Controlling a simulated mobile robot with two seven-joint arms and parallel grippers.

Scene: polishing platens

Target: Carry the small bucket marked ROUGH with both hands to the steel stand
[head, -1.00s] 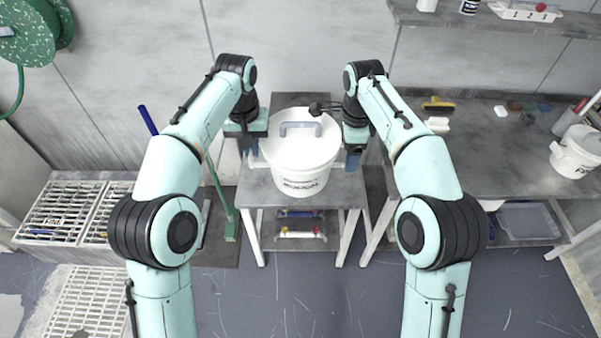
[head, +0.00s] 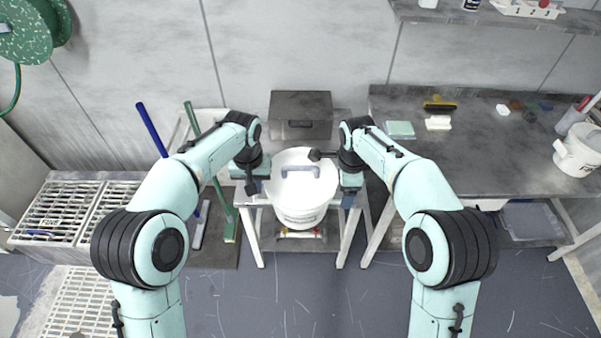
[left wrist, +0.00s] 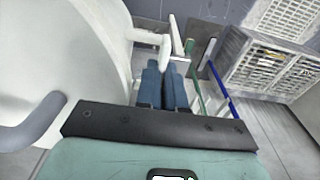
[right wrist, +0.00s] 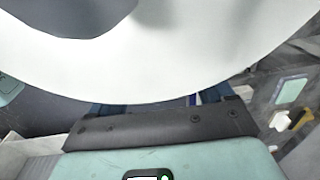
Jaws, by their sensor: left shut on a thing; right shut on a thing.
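The white bucket (head: 300,207) is upright between my two grippers. It has a white lid with a grey handle (head: 308,172) and dark lettering on the front, too blurred to read now. My left gripper (head: 262,187) is shut at its left side; in the left wrist view its blue fingers (left wrist: 162,85) meet by a white side lug. My right gripper (head: 348,196) is shut at its right side; the bucket hides most of those fingers in the right wrist view. A small stand (head: 245,200) with grey top and pale legs is below and behind the bucket, whose front overlaps the stand's front edge. Any gap beneath is hidden.
A dark box (head: 300,103) is behind the bucket. A green broom (head: 230,225) and a blue pole (head: 152,130) lean left, near grated platforms (head: 60,212). A grey bench (head: 470,150) at right holds small blocks and another white bucket (head: 577,155).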

